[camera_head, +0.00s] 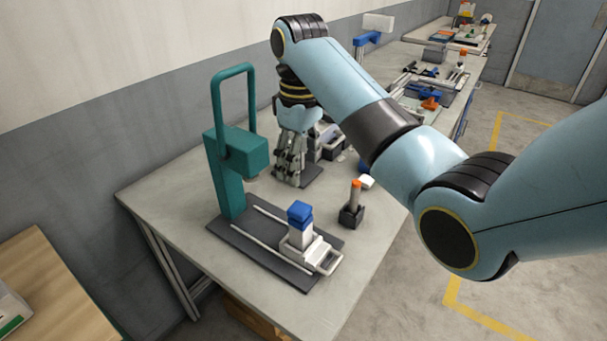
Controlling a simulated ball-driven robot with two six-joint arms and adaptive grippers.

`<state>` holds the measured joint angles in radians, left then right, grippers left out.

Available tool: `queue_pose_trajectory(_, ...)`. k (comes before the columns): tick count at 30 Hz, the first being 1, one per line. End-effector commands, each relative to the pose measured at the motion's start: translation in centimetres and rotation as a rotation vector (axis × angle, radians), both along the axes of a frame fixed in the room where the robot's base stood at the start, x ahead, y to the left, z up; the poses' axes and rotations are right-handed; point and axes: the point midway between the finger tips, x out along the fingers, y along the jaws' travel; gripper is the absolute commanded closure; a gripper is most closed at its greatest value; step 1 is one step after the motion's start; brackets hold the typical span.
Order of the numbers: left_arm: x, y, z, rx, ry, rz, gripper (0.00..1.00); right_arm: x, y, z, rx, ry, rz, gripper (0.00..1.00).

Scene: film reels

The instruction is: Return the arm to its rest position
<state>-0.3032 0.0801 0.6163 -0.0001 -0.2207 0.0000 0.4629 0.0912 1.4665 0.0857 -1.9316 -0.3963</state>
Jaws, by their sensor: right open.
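My right arm comes in from the right of the head view and bends over the grey bench (183,193). My right gripper (288,180) points down over the bench, behind and to the right of a teal press-like stand (232,185). Its jaws are open, and I see nothing held between them. Its fingertips are low near the bench top; I cannot tell whether they touch it. My left gripper is not in view.
A white carriage with a blue block (299,212) sits on the dark rail base (262,252). An orange-topped tool stands in a black holder (351,215) nearby. Parts and tools crowd the bench's far end. A wooden table (52,293) is at lower left.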

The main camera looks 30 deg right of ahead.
Motion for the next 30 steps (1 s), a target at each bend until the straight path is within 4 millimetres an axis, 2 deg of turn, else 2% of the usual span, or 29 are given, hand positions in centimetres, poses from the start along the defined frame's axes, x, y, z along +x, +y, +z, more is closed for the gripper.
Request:
queue_pose_trajectory(1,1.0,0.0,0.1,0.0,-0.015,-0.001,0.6,0.0,0.0,0.0,0.0,0.0,0.0,0.39)
queue_pose_trajectory(5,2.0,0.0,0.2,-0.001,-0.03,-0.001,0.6,0.0,0.0,0.0,0.0,0.0,0.0,0.39)
queue_pose_trajectory(13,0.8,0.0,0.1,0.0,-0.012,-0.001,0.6,-0.1,0.0,-0.1,0.0,0.0,-0.001,0.39)
queue_pose_trajectory(16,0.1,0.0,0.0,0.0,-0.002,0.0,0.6,-1.2,0.0,-1.0,-0.006,-0.009,-0.013,0.39)
queue_pose_trajectory(17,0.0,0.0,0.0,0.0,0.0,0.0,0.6,-1.9,-0.1,-1.5,-0.009,-0.017,-0.022,0.39)
queue_pose_trajectory(20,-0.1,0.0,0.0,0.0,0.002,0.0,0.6,-5.6,-0.2,-3.7,-0.026,-0.056,-0.065,0.39)
queue_pose_trajectory(23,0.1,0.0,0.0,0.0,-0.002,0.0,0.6,-10.6,-0.2,-5.2,-0.042,-0.117,-0.121,0.39)
queue_pose_trajectory(24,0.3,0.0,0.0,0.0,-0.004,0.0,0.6,-12.4,-0.2,-5.4,-0.045,-0.139,-0.142,0.39)
queue_pose_trajectory(27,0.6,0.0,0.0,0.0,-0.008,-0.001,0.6,-16.0,-0.1,-5.3,-0.049,-0.188,-0.182,0.39)
queue_pose_trajectory(30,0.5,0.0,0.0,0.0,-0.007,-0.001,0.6,-18.9,0.1,-4.9,-0.048,-0.222,-0.211,0.39)
